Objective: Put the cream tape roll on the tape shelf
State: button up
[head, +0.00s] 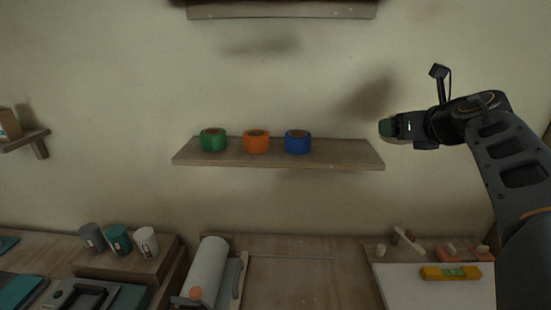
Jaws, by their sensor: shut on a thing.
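The tape shelf (345,158) is a wooden board on the wall in the middle of the head view. A green roll (213,141), an orange roll (256,143) and a blue roll (298,143) stand on it in a row. My gripper (387,128) is in the air just beyond the shelf's right end, a little above board height in the picture, pointing left. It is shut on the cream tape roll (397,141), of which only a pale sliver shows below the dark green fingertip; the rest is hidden.
The shelf's right part, beside the blue roll, is bare. Another shelf (280,10) hangs above. Below, a bench holds several cups (118,240), a paper roll (207,267) and a yellow level (450,272). A small shelf (25,140) is at far left.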

jog(key=s+r+n+g+y+b, duration=0.2)
jog(key=s+r+n+y+b, duration=0.1)
jog(key=r+n+y+b, duration=0.1)
send_over(355, 156)
jog(key=s+d, duration=0.1)
jog(key=s, duration=0.1)
jog(key=shift+n+g+y, duration=0.3)
notch_tip(355, 156, down, 6)
jog(key=shift+s+f, duration=0.1)
jog(key=shift+w+a+f, duration=0.2)
jog(key=shift+w+f, duration=0.25)
jog(key=shift+f, duration=0.15)
jog(key=f, duration=0.1)
jog(key=w+f, duration=0.1)
jog(key=f, duration=0.2)
jog(key=shift+w+a, duration=0.15)
jog(key=shift+a, duration=0.15)
jog(key=shift+f, duration=0.35)
